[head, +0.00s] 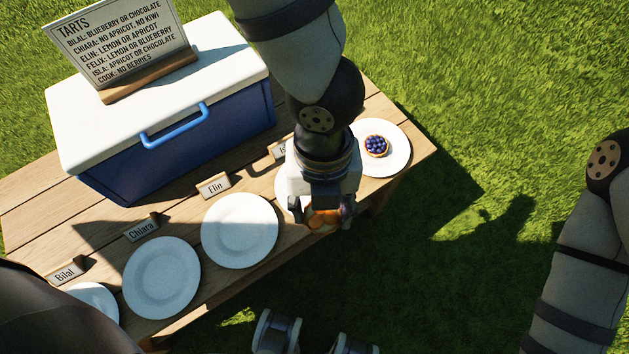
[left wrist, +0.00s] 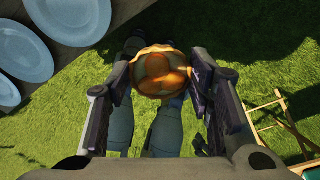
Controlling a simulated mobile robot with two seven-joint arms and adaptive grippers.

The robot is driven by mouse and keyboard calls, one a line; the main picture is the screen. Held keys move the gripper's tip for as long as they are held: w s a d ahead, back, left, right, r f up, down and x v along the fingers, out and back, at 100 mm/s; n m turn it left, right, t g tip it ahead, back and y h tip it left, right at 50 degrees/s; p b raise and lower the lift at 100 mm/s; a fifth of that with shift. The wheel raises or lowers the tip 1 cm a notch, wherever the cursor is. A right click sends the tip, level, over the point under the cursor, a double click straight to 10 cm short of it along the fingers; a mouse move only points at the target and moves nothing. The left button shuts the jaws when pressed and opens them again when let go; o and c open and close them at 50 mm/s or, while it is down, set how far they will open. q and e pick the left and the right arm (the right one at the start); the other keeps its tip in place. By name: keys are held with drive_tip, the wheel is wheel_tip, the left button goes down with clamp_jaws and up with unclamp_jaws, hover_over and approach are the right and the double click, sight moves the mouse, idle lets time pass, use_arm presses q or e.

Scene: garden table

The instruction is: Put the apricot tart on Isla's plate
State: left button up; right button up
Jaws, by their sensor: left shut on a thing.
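My left gripper (head: 322,212) is shut on the apricot tart (head: 322,219), which has orange fruit in a pale crust. The left wrist view shows the tart (left wrist: 161,72) between the fingers, held in the air with grass behind it. In the head view it is near the table's front edge. Isla's plate (head: 282,189) is white and mostly hidden behind my left gripper. Its card (head: 281,149) shows only the first letters. No food shows on the visible part of that plate. My right gripper is out of view; only my right arm shows at the right.
A plate (head: 398,160) at the right end holds a blueberry tart (head: 377,146). Elin's plate (head: 239,244), Chiara's plate (head: 160,291) and Bilal's plate (head: 97,298) look empty where visible. A blue cooler (head: 190,130) and tart sign (head: 120,40) stand behind. Grass lies beyond the table (head: 375,105).

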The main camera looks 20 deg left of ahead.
sight(325, 213)
use_arm(q)
drive_tip(key=f+m, duration=0.1)
drive_tip(key=m, duration=0.1)
drive_tip(key=f+m+b, duration=0.1)
drive_tip(key=m, duration=0.2)
drive_tip(key=s+f+m+y, duration=0.1)
drive_tip(key=m, duration=0.1)
drive_tip(key=shift+d+f+m, duration=0.15)
drive_tip(key=shift+d+m, duration=0.1)
drive_tip(key=shift+m, duration=0.05)
drive_tip(key=shift+w+f+m, duration=0.2)
drive_tip(key=shift+w+m, duration=0.1)
drive_tip(key=w+a+f+b, duration=0.1)
drive_tip(key=w+a+f, duration=0.1)
drive_tip(key=w+f, duration=0.1)
drive_tip(key=w+a+f+b, duration=0.1)
drive_tip(key=w+a+f, duration=0.1)
drive_tip(key=w, duration=0.3)
drive_tip(key=w+a+f, duration=0.2)
drive_tip(key=w+f, duration=0.2)
drive_tip(key=shift+f+b, duration=0.35)
drive_tip(key=shift+b, duration=0.05)
drive_tip(key=shift+f, duration=1.4)
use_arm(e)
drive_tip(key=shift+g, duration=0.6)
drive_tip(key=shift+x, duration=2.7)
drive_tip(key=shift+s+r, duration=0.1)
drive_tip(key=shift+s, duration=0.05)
